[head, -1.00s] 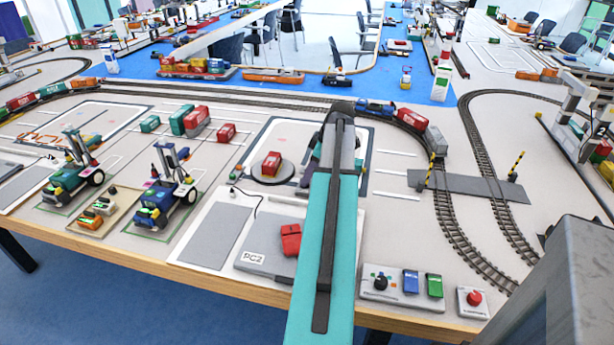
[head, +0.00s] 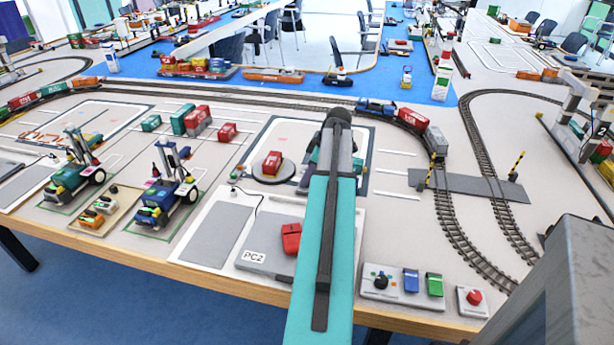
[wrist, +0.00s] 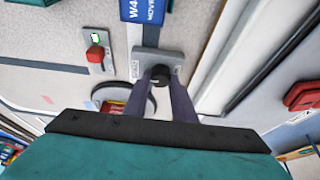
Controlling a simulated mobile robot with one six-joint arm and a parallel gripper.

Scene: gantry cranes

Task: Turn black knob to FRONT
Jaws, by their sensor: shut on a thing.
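In the wrist view a black knob (wrist: 160,75) sits on a small grey plate (wrist: 147,58). My gripper (wrist: 164,80) has its two dark fingers on either side of the knob and is shut on it. The plate carries small lettering that I cannot read. The knob's pointer and the FRONT mark cannot be made out. In the head view my teal arm covers this knob and most of the gripper.
Beside the plate are a blue sign (wrist: 143,8) and a small panel with a red knob (wrist: 96,53). In the head view, a round turntable with a red block (head: 271,162) lies left of my arm. Another control box (head: 392,297) with a black knob stands at the front right.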

